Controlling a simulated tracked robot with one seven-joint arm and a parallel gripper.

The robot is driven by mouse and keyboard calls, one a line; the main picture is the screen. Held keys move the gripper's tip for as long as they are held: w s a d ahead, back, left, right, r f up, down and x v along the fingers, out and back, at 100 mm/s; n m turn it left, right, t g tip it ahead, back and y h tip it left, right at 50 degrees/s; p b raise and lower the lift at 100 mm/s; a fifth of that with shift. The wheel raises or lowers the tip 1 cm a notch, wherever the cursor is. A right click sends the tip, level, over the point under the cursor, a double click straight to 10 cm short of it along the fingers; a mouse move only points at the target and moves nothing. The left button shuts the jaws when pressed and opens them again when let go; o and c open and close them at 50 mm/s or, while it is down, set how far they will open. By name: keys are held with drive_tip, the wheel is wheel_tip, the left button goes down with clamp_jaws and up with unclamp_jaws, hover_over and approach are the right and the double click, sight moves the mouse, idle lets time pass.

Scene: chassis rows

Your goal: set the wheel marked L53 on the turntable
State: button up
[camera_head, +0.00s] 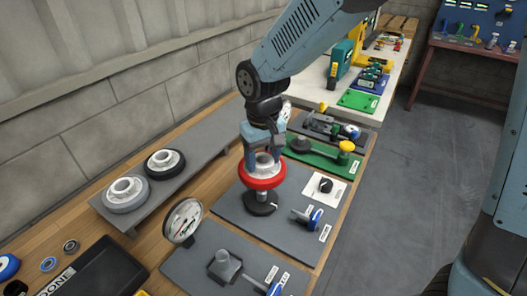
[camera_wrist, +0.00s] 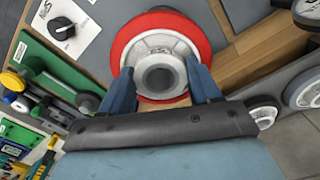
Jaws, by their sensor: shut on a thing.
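A red-rimmed wheel (camera_head: 262,177) with a pale hub is held in my gripper (camera_head: 264,158). In the wrist view the two blue fingers of my gripper (camera_wrist: 163,82) are shut on the sides of the hub, and the red rim (camera_wrist: 121,45) shows beyond them. Directly under the wheel is a black round base (camera_head: 260,208) with a short silver post, probably the turntable, on a grey mat. The wheel appears raised above the base, around or over the post; I cannot tell which. No marking on the wheel is readable.
A grey-rimmed wheel (camera_head: 126,194) and a black-rimmed wheel (camera_head: 164,163) lie on a raised grey shelf at the left. A dial gauge (camera_head: 183,220) stands close in front. A white knob panel (camera_head: 325,188) and a blue-handled tool (camera_head: 308,217) are to the right.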

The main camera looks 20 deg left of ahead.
sight(262, 173)
drive_tip(key=shift+f, duration=0.25)
drive_tip(key=shift+s+a+f, duration=0.1)
drive_tip(key=shift+s+f, duration=0.05)
drive_tip(key=shift+f, duration=0.8)
drive_tip(key=shift+s+a+f, duration=0.1)
drive_tip(key=shift+f, duration=0.8)
drive_tip(key=shift+s+d+f, duration=0.1)
drive_tip(key=shift+d+f, duration=0.05)
drive_tip(key=shift+f, duration=0.05)
drive_tip(key=shift+f, duration=1.45)
idle(0.4)
drive_tip(key=shift+f, duration=0.35)
drive_tip(key=shift+f, duration=0.55)
drive_tip(key=o, duration=1.4)
